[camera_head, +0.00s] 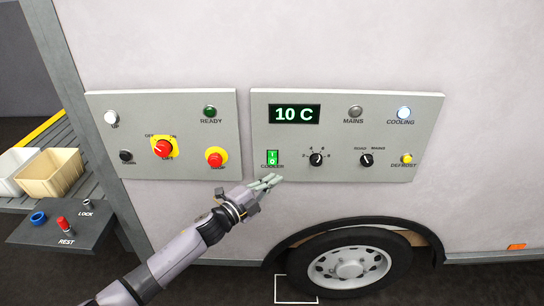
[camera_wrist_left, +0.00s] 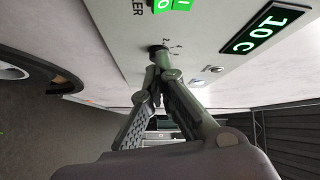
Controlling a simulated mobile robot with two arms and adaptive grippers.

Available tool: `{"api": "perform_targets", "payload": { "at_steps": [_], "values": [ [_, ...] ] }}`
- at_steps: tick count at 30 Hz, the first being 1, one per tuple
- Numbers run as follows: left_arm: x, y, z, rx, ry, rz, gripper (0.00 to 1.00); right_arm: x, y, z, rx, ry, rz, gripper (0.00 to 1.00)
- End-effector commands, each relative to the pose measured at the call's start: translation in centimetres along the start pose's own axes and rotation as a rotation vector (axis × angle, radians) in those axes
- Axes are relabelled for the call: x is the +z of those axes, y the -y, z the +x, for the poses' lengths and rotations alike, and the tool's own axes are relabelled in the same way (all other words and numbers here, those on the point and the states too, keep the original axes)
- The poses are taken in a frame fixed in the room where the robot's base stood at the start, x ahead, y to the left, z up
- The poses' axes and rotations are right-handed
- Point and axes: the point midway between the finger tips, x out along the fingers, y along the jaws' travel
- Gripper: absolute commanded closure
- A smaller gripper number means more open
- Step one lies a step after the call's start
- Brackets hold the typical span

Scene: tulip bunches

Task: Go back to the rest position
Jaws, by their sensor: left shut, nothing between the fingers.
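My left gripper (camera_head: 270,182) is shut and empty. In the head view it is just below the lit green cooler switch (camera_head: 273,158) on the right control panel (camera_head: 330,110). In the left wrist view my left gripper (camera_wrist_left: 157,55) points at the panel, its tips in front of a dark knob that they partly cover. The green switch (camera_wrist_left: 172,5) shows at the top edge there. Whether the fingertips touch the panel I cannot tell. My right gripper is in neither view.
The display (camera_head: 294,114) reads 10 C and the cooling lamp (camera_head: 404,113) is lit white. A left panel (camera_head: 190,130) has red and yellow controls. A wheel (camera_head: 350,265) is below. Crates (camera_head: 50,174) and a box marked REST and LOCK (camera_head: 50,228) stand at the left.

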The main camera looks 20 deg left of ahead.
Motion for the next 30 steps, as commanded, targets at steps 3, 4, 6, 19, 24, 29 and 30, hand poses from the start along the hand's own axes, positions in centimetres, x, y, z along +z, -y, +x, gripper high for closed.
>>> {"api": "perform_targets", "payload": {
  "at_steps": [3, 4, 6, 19, 24, 29, 30],
  "values": [
    [-0.3, -0.3, -0.4, 0.0, 0.001, 0.0, 1.0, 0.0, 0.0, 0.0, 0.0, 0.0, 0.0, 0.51],
    [-0.3, -0.3, -0.4, 0.0, 0.0, 0.0, 1.0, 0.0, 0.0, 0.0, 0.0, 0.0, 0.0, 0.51],
    [-0.3, -0.3, -0.4, 0.0, 0.0, 0.0, 1.0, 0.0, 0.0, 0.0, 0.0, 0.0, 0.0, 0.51],
    [3.2, -7.1, -2.4, 0.074, 0.119, -0.132, 1.0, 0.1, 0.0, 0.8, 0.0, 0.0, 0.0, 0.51],
    [7.4, -18.2, -7.3, 0.191, 0.318, -0.339, 1.0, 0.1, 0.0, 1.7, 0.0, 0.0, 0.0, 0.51],
    [9.6, -28.5, -13.7, 0.3, 0.511, -0.52, 1.0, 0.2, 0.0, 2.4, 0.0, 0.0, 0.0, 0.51],
    [9.9, -31.0, -15.6, 0.327, 0.56, -0.562, 1.0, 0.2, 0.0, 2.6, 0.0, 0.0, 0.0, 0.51]
  ]
}}
